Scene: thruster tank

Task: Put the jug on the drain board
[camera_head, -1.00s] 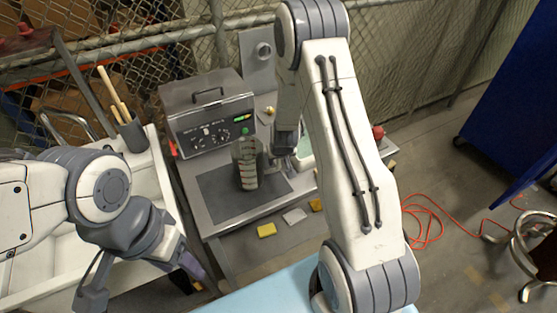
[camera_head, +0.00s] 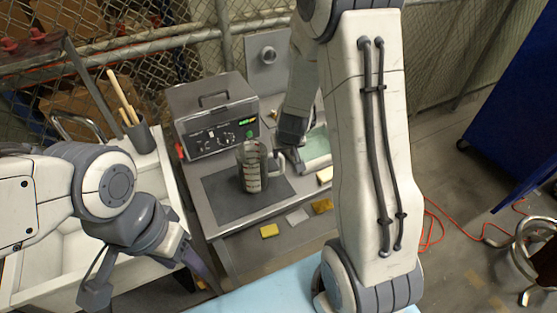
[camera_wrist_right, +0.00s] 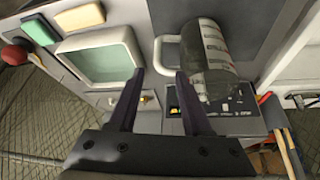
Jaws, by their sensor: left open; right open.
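The jug (camera_head: 252,168) is clear with measuring marks and a pale handle. It stands upright on the dark mat of the grey bench, handle to the right. My right gripper (camera_head: 293,160) is open just right of the handle. In the right wrist view, the jug (camera_wrist_right: 208,60) lies ahead, its handle roughly in line with the gap between the open fingers (camera_wrist_right: 160,74); I cannot tell if they touch. My left gripper (camera_head: 205,272) is open and empty beside the white sink unit, low in view. I cannot pick out the drain board with certainty.
The dark mat (camera_head: 220,205) lies on the bench in front of a grey control box (camera_head: 213,120). A pale green-lined tray (camera_wrist_right: 98,58) and small sponges sit at the bench's right. The white sink unit (camera_head: 40,250), with a pot of wooden tools (camera_head: 138,136), stands left.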

